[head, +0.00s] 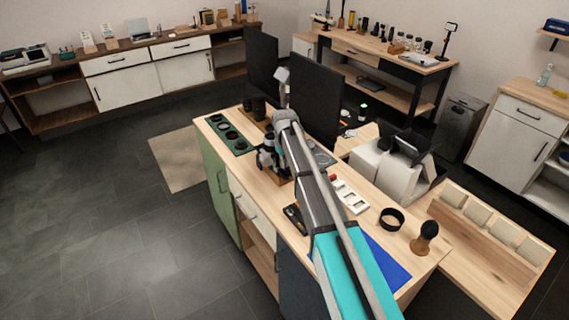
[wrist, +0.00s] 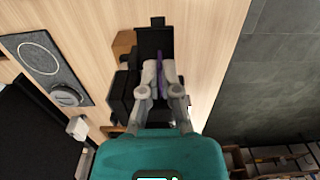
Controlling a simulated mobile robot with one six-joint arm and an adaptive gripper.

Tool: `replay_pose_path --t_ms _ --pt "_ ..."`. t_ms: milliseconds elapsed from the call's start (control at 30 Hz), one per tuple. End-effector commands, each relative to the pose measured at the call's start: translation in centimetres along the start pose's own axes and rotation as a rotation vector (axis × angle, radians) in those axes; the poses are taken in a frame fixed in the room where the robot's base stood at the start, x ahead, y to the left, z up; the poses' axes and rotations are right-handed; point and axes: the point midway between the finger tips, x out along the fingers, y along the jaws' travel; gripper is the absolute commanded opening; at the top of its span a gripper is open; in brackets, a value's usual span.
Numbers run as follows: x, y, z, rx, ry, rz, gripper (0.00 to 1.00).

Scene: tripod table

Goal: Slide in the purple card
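In the wrist view my gripper (wrist: 160,68) has its two pale fingertips close together with the purple card (wrist: 161,80) between them. The card shows almost edge-on, as a narrow purple strip. A black device (wrist: 154,40) lies beyond and around the fingertips on the wooden top. Whether the card touches or enters a slot in it cannot be told. In the head view my arm covers much of the worktop (head: 400,247), and I cannot make out the card there.
A brown block (wrist: 123,44) stands left of the black device. Farther left is a grey plate with a ring (wrist: 40,52). Dark floor (wrist: 270,80) lies right of the top's edge. In the head view, a black monitor (head: 316,100) stands close to my arm.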

Motion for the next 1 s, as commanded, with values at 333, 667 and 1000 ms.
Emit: replay_pose_path --t_ms 333,667,1000 --pt "0.00 0.04 0.00 0.000 0.000 0.000 0.00" --pt "0.00 0.04 -0.18 0.000 0.000 0.000 0.00" --pt "0.00 0.04 -0.54 0.000 0.000 0.000 0.00"
